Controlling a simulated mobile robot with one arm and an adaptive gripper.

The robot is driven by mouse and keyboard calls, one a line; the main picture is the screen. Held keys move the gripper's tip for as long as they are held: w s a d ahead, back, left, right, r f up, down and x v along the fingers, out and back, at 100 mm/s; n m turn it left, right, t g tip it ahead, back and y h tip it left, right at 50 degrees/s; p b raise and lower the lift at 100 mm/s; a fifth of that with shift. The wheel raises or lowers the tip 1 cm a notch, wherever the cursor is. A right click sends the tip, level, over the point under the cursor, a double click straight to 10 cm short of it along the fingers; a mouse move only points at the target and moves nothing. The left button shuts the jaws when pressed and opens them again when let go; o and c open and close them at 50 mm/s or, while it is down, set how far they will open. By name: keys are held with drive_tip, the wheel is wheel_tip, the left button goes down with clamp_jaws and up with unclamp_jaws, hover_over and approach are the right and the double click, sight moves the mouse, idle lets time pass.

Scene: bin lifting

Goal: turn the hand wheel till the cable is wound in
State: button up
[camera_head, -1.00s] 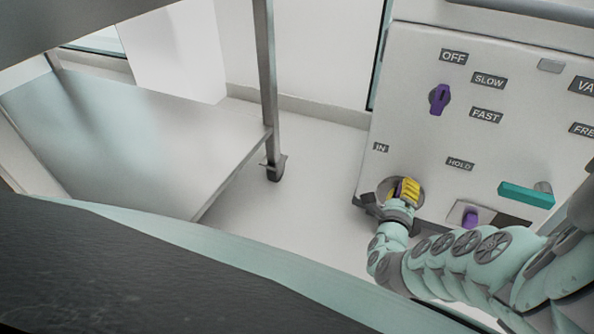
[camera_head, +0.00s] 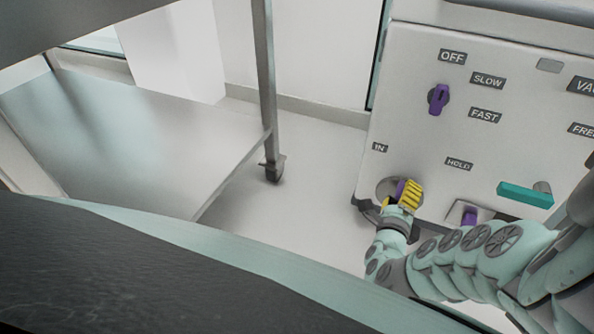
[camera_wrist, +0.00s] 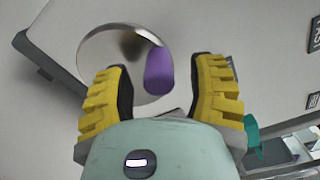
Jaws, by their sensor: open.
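The hand wheel is a grey metal disc (camera_head: 384,187) low on the white panel, beside the IN label. It also shows in the wrist view (camera_wrist: 108,58), with its purple knob (camera_wrist: 159,72) near its right rim. My gripper (camera_head: 409,194) is at the wheel, its yellow fingers beside the knob. In the wrist view my gripper (camera_wrist: 164,70) is open, one finger on each side of the knob, with a visible gap on both sides. The fingers partly hide the wheel in the head view. The cable is not visible.
The white panel (camera_head: 420,120) also has a purple selector (camera_head: 438,98) by OFF, SLOW and FAST, a lower purple switch (camera_head: 469,216) and a teal handle (camera_head: 526,195) right of my gripper. A steel table (camera_head: 150,130) on castors stands left, with clear floor (camera_head: 310,180) between.

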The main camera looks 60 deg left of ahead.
drive_tip(key=v, duration=0.5)
drive_tip(key=shift+s+d, duration=0.15)
drive_tip(key=shift+d, duration=0.05)
idle(0.5)
